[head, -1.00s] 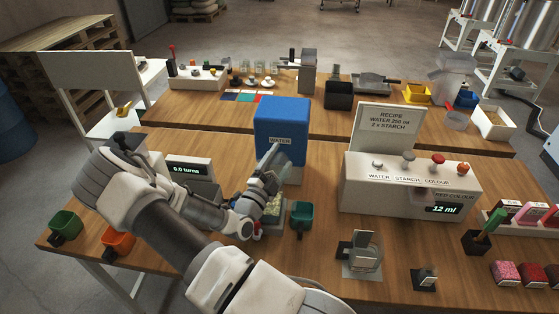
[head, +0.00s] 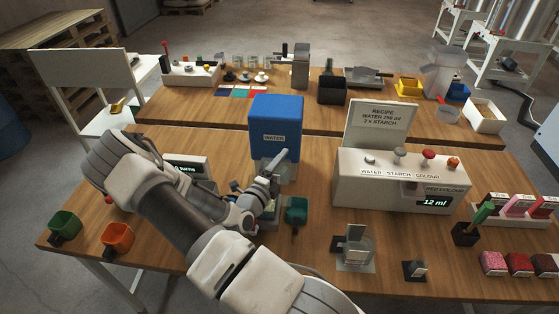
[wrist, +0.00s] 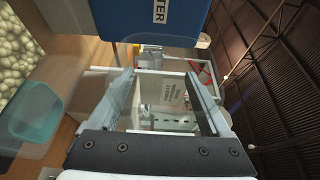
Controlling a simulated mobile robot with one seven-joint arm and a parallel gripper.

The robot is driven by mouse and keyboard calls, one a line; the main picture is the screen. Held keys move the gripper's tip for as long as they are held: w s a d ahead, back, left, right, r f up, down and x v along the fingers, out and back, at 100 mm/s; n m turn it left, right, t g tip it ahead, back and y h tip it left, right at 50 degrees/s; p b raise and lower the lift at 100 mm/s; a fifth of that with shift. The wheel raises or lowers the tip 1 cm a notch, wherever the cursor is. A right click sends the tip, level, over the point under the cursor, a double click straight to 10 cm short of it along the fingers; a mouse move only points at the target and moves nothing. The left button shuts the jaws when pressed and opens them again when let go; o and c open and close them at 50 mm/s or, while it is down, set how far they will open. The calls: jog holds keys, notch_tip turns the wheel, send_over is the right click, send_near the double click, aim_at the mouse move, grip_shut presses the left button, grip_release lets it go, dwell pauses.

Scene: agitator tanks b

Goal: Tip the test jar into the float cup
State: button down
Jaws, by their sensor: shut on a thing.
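My gripper (wrist: 160,100) is shut on a clear, see-through jar (wrist: 160,118), probably the test jar, whose outline shows faintly between the fingers in the wrist view. In the head view my gripper (head: 277,172) is in front of the blue WATER container (head: 276,125), its fingers slanting up to the right. A teal cup (head: 297,210) stands just right of my gripper on the near table; it also shows at the left of the wrist view (wrist: 35,115). I cannot tell surely that it is the float cup. The jar's contents cannot be made out.
Green (head: 63,225) and orange (head: 117,237) cups stand at the front left. A white dispenser (head: 400,180) reads 12 ml at the right. A small clear-plated stand (head: 354,248) is in front of it.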

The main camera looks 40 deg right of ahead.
jog(key=shift+r+m, duration=0.25)
jog(key=shift+m, duration=0.05)
jog(key=m, duration=0.1)
jog(key=m+y, duration=0.1)
jog(key=m, duration=0.1)
jog(key=shift+s+d+r+y, duration=0.1)
jog(key=shift+s+d+y, duration=0.1)
jog(key=shift+s+y, duration=0.1)
jog(key=m+y, duration=0.1)
jog(key=m, duration=0.2)
jog(key=shift+w+r+y, duration=0.1)
jog(key=shift+r+y, duration=0.1)
jog(key=shift+y, duration=0.2)
jog(key=m, duration=0.1)
jog(key=m+t+y, duration=0.1)
jog(key=w+a+m+y, duration=0.1)
jog(key=m, duration=0.1)
jog(key=shift+f+t+b, duration=0.25)
jog(key=shift+t+b, duration=0.05)
jog(key=shift+b, duration=0.1)
jog(key=w+a+f+m+t+y+b, duration=0.1)
jog(key=m+b, duration=0.1)
jog(key=shift+b, duration=0.4)
jog(key=shift+w+a+m+t+y+b, duration=0.3)
jog(key=shift+w+m+b, duration=0.1)
jog(key=shift+m+b, duration=0.1)
